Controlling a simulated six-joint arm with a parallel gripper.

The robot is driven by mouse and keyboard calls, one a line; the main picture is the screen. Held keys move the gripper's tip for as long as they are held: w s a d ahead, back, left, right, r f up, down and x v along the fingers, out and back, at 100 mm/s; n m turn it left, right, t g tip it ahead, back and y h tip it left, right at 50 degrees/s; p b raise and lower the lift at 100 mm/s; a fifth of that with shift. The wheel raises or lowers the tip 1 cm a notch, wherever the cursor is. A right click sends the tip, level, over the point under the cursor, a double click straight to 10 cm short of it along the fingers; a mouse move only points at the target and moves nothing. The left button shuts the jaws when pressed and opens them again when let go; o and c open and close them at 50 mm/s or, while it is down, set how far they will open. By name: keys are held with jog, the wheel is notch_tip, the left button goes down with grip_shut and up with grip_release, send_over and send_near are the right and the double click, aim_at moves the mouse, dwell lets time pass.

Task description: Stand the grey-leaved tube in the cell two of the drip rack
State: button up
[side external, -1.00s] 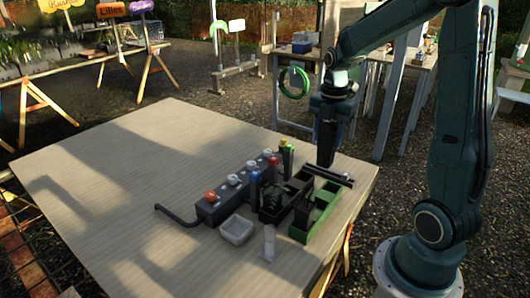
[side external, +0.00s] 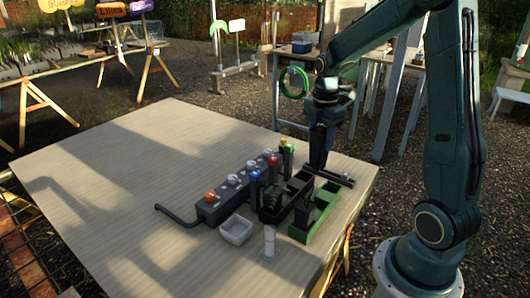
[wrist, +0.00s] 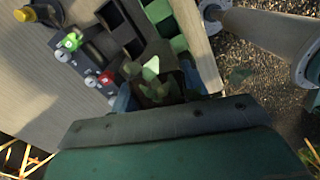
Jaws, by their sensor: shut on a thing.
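My gripper (wrist: 160,92) is shut on the grey-leaved tube (wrist: 155,86), whose pale grey-green leaves show between the bluish fingertips in the wrist view. The tube's lower part is hidden. In the side view my gripper (side external: 318,165) points down above the far right part of the table, behind the racks. A black rack with open square cells (side external: 268,216) stands beside a green rack (side external: 300,236); both show in the wrist view, the black one (wrist: 133,46) and the green one (wrist: 178,44). I cannot tell which is the drip rack.
A grey block with coloured knobs (side external: 209,213) runs beside the black rack, with a dark hose at its end. A white tray (side external: 236,231) and a clear-white cylinder (side external: 269,242) stand in front. A dark bar (side external: 338,179) lies near the right edge. The table's left is clear.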

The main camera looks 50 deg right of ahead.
jog(key=w+f+m, duration=0.8)
jog(key=f+m, duration=0.2)
jog(key=m, duration=0.4)
jog(key=shift+w+a+m, duration=0.15)
jog(key=shift+w+m, duration=0.15)
jog(key=shift+w, duration=0.1)
jog(key=shift+f, duration=0.4)
notch_tip(320, 180, down, 6)
jog(key=shift+f, duration=0.25)
dwell(1.3)
jog(key=shift+f, duration=0.4)
dwell(1.0)
jog(key=o, duration=1.1)
jog(key=shift+o, duration=0.2)
